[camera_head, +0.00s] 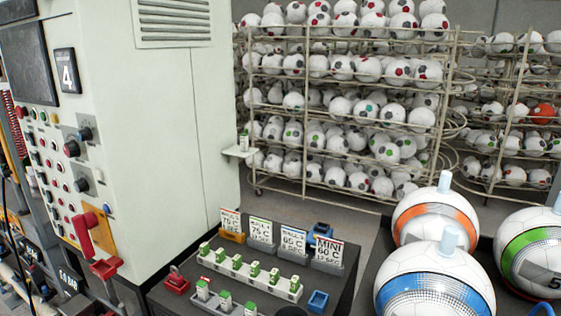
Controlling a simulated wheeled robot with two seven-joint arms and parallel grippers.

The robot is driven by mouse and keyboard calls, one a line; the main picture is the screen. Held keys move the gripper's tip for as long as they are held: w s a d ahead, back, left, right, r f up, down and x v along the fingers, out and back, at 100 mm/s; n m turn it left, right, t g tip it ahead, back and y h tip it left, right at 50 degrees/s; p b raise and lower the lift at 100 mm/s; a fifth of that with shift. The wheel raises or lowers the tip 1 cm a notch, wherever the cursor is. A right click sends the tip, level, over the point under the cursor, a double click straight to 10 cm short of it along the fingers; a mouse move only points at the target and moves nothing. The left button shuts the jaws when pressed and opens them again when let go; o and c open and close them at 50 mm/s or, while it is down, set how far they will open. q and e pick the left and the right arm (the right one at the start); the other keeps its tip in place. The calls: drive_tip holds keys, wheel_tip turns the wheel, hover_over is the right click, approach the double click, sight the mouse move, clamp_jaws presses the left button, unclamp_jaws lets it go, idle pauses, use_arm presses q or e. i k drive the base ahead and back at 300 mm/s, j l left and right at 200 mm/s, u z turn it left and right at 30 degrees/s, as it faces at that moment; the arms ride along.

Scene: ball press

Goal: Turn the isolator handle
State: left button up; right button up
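The isolator handle (83,235) appears to be the red lever on the front face of the pale machine cabinet, at lower left. It sits on a yellow backing plate (103,232) and its grip hangs roughly downward, tilted a little. Small lettering around it cannot be read. Neither of my grippers shows in the head view, so their positions and whether they hold anything are hidden.
Buttons and black knobs (81,185) crowd the cabinet front (120,120) above the handle. A red bracket (105,268) juts out just below it. A dark bench (338,287) holds a green-and-white block rack, cards and small trays. Large balls (435,285) stand at right.

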sight(82, 223)
drive_tip(key=u, duration=1.35)
